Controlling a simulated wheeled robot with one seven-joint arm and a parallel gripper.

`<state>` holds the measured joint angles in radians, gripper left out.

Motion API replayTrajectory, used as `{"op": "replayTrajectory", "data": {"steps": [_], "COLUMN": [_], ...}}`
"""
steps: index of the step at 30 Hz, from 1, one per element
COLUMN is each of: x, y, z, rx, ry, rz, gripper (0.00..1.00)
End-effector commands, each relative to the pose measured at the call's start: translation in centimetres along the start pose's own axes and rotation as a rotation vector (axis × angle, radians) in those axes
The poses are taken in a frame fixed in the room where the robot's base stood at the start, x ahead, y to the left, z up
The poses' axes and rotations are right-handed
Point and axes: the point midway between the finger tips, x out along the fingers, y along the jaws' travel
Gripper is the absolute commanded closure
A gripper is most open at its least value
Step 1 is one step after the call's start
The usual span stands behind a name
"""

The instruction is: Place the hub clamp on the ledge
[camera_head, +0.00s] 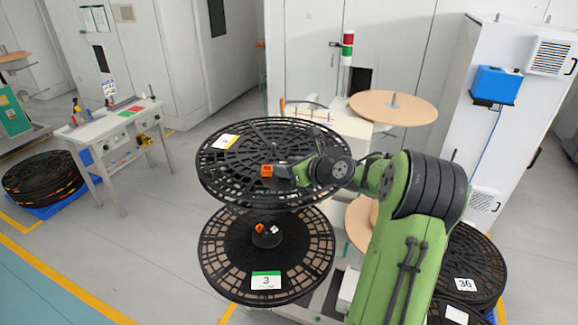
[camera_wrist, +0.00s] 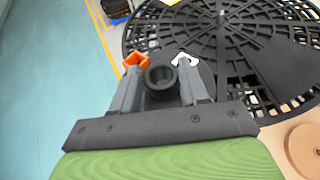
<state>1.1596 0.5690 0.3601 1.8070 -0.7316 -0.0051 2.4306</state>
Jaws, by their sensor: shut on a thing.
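The hub clamp (camera_wrist: 160,82) is a black ring with an orange piece on its left and a white piece on its right in the wrist view. My gripper (camera_wrist: 163,90) is shut on it, with one grey finger on each side. In the head view my gripper (camera_head: 284,172) reaches left over the upper black reel, and the clamp's orange piece (camera_head: 267,170) shows at its tip. Whether the clamp touches the reel is unclear. A narrow pale ledge (camera_head: 305,114) with small pegs is behind the upper reel; I cannot tell if it is the task's ledge.
The upper black reel (camera_head: 222,178) has a yellow-white label. The lower reel (camera_head: 225,265), labelled 3, has a similar orange-and-white piece on its hub (camera_head: 266,240). A tan disc (camera_head: 393,107) stands behind. More reels (camera_head: 480,262) lie at right. A white table (camera_head: 108,132) stands left.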

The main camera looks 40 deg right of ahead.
Motion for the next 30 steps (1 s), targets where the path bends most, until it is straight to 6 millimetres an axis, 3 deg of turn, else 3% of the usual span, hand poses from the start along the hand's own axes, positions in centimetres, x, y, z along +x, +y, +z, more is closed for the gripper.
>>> {"op": "replayTrajectory", "data": {"steps": [8,14,30], "x": [0.3,0.6,1.7], "y": [4.0,8.2,23.5], "z": [-3.5,-7.3,-20.7], "rx": [-0.038,-0.085,-0.270], "ry": [0.002,0.002,0.000], "rz": [0.116,0.241,0.688], "gripper": [0.98,0.98,0.98]}}
